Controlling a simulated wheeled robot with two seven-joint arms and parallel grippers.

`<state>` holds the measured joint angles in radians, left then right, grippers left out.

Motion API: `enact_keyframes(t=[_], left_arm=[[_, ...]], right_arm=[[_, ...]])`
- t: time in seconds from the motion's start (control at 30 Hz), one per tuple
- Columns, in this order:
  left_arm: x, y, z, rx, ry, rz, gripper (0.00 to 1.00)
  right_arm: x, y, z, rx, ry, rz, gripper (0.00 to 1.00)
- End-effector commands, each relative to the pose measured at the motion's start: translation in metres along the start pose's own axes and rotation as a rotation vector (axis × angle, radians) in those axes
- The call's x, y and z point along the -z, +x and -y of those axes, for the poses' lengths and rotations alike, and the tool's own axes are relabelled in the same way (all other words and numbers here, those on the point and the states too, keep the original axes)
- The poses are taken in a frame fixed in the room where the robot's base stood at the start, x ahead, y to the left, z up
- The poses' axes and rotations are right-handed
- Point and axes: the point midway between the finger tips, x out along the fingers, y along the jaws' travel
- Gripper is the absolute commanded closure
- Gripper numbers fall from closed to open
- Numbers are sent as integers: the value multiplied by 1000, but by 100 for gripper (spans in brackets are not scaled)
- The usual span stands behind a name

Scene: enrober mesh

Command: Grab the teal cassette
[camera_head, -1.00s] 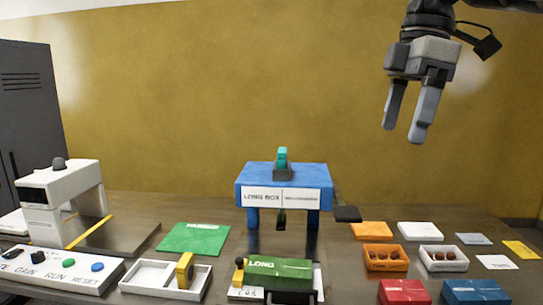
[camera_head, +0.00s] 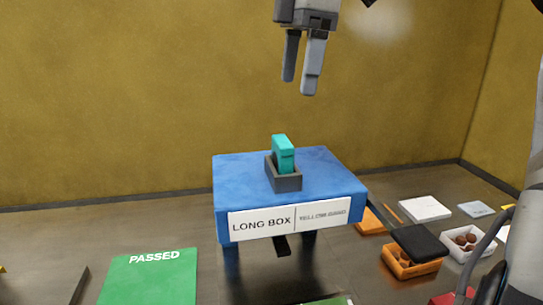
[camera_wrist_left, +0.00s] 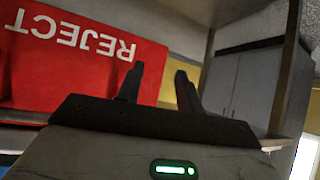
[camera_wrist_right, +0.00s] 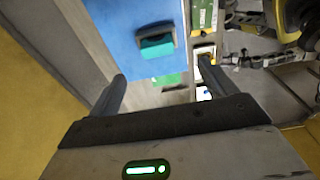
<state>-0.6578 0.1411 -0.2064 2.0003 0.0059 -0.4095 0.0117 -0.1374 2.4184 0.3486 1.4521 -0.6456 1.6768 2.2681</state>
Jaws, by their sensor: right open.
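The teal cassette (camera_head: 283,153) stands upright in a dark grey holder (camera_head: 286,182) on top of the blue LONG BOX stand (camera_head: 237,176). My right gripper (camera_head: 300,92) hangs above it in the head view, open and empty, with its fingers pointing down and a clear gap to the cassette. In the right wrist view the teal cassette (camera_wrist_right: 157,46) shows beyond the fingers, on the blue top. My left gripper (camera_wrist_left: 158,82) shows only in its own wrist view, with its two fingers apart and nothing between them, near a red REJECT panel (camera_wrist_left: 70,55).
A green PASSED mat (camera_head: 150,280) lies on the table at left. At right are an orange tray (camera_head: 408,268) under a dark pad (camera_head: 420,242), a white tray (camera_head: 453,250) with brown balls, and a white card (camera_head: 424,209). A mustard wall stands behind.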

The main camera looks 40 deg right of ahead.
Motion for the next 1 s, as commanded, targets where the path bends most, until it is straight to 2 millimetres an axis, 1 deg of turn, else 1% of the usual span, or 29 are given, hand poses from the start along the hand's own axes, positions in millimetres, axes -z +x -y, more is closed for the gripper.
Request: enact_keyframes(t=[0.03, 0.1, 0.2, 0.3, 0.47, 0.57, 0.73, 0.8, 0.87, 1.0], left_arm=[[-5, 0, -1, -2, -2, 9, 64], [-8, 0, -2, -4, -3, 15, 64], [-8, 0, -3, -5, -3, 16, 64], [-7, -1, -3, -5, -3, 14, 64], [-4, 0, -2, -4, -2, 8, 64], [2, 0, -1, -3, 0, -1, 64], [12, -4, 0, 0, 3, -15, 64], [11, -3, 0, 1, 4, -15, 64], [8, -3, 1, 2, 4, -9, 64], [4, -2, 2, 4, 4, -1, 64]], right_arm=[[-1, 14, 0, 6, -2, 0, 16], [0, 29, 0, 5, -2, -1, 16], [0, 48, 0, 5, -2, 0, 16], [0, 63, 0, 4, -1, 1, 16], [1, 74, 0, 1, -1, 0, 16], [2, 81, -2, 2, -1, 0, 16], [7, 106, -6, 6, -1, 0, 16], [6, 116, -6, 4, -1, 0, 16], [6, 122, -6, 3, 0, 0, 16], [6, 126, -6, 0, 0, -1, 16]])
